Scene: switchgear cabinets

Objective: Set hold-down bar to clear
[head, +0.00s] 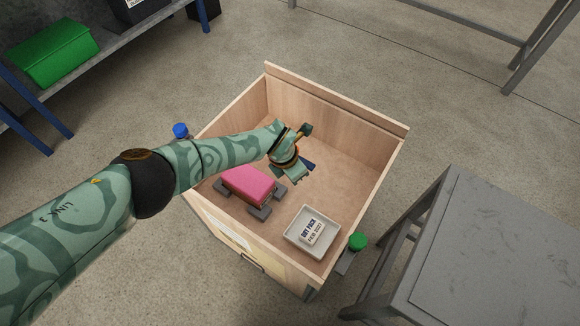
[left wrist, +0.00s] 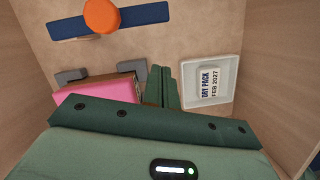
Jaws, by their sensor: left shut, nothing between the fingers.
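The hold-down bar is a dark blue bar (left wrist: 66,25) with a round orange knob (left wrist: 101,16) on it, at the top of the left wrist view. In the head view a blue end of the bar (head: 309,165) shows beside my left gripper; my gripper and wrist hide much of the rest. My left gripper (head: 299,174) is inside the wooden crate, shut and empty. Its green fingers (left wrist: 164,84) show together in the left wrist view, apart from the bar in the picture. My right gripper is not in view.
The open wooden crate (head: 345,107) has walls around the gripper. Inside are a pink-topped block (head: 247,185) among grey pads and a white tray (head: 291,240) holding a DRY PACK packet (head: 312,231). A green knob (head: 357,241) and blue knob (head: 180,130) sit outside. A grey table (head: 490,250) stands right.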

